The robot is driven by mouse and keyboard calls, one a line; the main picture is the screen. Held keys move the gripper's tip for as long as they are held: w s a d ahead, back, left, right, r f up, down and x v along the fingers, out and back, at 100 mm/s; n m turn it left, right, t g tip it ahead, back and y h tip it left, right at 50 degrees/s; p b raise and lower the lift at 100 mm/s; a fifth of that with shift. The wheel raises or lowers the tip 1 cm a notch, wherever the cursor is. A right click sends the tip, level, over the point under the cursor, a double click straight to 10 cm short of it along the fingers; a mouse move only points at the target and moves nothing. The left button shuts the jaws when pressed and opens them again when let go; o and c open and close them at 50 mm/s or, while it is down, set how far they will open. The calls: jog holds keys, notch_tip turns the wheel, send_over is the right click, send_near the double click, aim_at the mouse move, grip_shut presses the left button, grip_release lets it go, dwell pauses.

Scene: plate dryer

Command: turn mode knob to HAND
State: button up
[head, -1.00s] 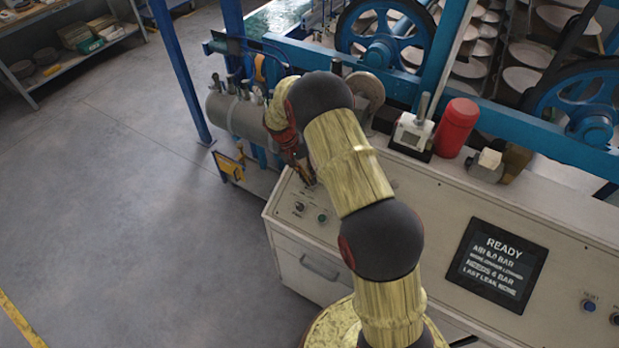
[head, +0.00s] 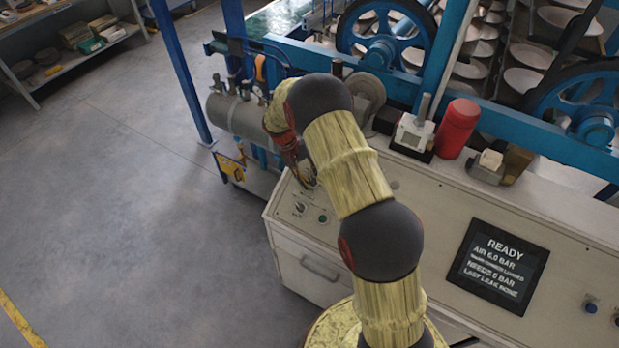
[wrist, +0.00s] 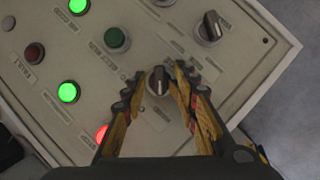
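A black knob with a pale pointer line (wrist: 158,82) sits on the beige panel in the wrist view, between my fingertips. My gripper (wrist: 160,80) is open, one finger on each side of this knob with a visible gap to each. A second black knob (wrist: 209,28) stands further up and right, its pointer tilted. The labels are too blurred to read, so I cannot tell which knob is the mode knob or where HAND is. In the head view my gripper (head: 307,182) is low over the left end of the console, the knob under it hidden.
Near the fingers are a dark green button (wrist: 117,39), lit green lamps (wrist: 68,92), a red lamp (wrist: 102,133) and a dark red button (wrist: 34,53). The console screen (head: 497,266) reads READY, AIR 6.0 BAR. A red cylinder (head: 457,128) stands on the console. Floor at left is clear.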

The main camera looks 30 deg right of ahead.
jog(key=shift+w+r, duration=0.1)
jog(key=shift+w+a+r, duration=0.15)
jog(key=shift+w+r, duration=0.05)
jog(key=shift+r, duration=0.3)
jog(key=v, duration=1)
jog(key=shift+a+r, duration=0.15)
jog(key=shift+r, duration=0.2)
jog(key=s+a+r+n+t+y+b, duration=0.1)
jog(key=s+b, duration=0.4)
jog(key=s, duration=0.6)
jog(key=s+a+r+n+t+y+b, duration=0.1)
jog(key=s+a+r+t+b, duration=0.3)
jog(key=s, duration=0.8)
jog(key=s+a+r+n+t+y+b, duration=0.1)
jog(key=s+a+r+t+b, duration=0.2)
jog(key=s+b, duration=0.5)
jog(key=s, duration=0.4)
jog(key=shift+a+y, duration=0.3)
jog(key=shift+a, duration=0.05)
